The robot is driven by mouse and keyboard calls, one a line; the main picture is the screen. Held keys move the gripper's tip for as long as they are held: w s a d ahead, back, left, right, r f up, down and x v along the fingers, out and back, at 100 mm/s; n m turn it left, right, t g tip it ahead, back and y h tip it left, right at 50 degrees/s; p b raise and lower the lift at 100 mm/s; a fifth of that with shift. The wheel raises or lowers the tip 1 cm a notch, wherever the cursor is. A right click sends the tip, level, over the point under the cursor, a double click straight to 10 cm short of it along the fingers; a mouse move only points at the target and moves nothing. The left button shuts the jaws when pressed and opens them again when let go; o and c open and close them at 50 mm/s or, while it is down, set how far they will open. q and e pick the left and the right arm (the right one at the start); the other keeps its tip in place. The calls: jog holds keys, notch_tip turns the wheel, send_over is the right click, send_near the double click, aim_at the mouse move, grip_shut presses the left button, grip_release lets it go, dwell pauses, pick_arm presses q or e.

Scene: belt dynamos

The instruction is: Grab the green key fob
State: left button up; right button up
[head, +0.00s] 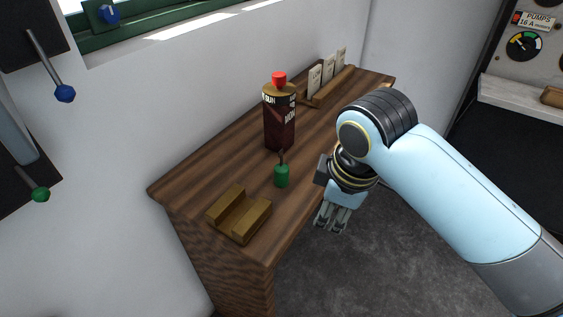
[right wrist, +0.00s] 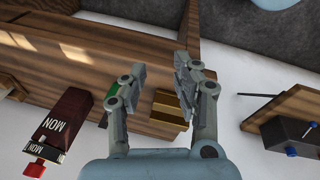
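The green key fob (head: 281,177) stands on the wooden cabinet top, with a dark thin part rising from it. In the right wrist view a green bit of it (right wrist: 113,89) shows beside the left-hand finger, which hides part of it. My right gripper (head: 331,222) hangs off the cabinet's front edge, to the right of the fob and apart from it. In the right wrist view my right gripper (right wrist: 158,72) has its fingers spread with nothing between them. My left gripper is not in view.
A brass-coloured grooved block (head: 257,221) sits near the cabinet's left end. A dark bottle with a red cap (head: 280,115) stands behind the fob. A wooden card rack (head: 334,87) is farther back. Wall levers with blue (head: 65,93) and green (head: 40,194) knobs are at left.

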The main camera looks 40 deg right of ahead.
jog(key=w+d+r+n+g, duration=0.1)
jog(key=w+r+n, duration=0.4)
jog(key=w+n, duration=0.5)
notch_tip(320, 180, up, 4)
jog(key=n+g, duration=0.1)
jog(key=n, duration=0.4)
send_over(281, 165)
jog(key=shift+a+r+y+p, duration=0.1)
jog(key=shift+r+y+p, duration=0.05)
jog(key=shift+y+p, duration=0.2)
jog(key=shift+f, duration=0.3)
jog(key=shift+n, duration=0.3)
notch_tip(281, 165, down, 4)
jog(key=shift+w+f, duration=0.1)
jog(key=shift+f, duration=0.15)
jog(key=f, duration=0.3)
jog(key=f+p, duration=0.1)
jog(key=f, duration=0.1)
jog(key=shift+d+f, duration=0.15)
jog(key=shift+d, duration=0.15)
grip_shut()
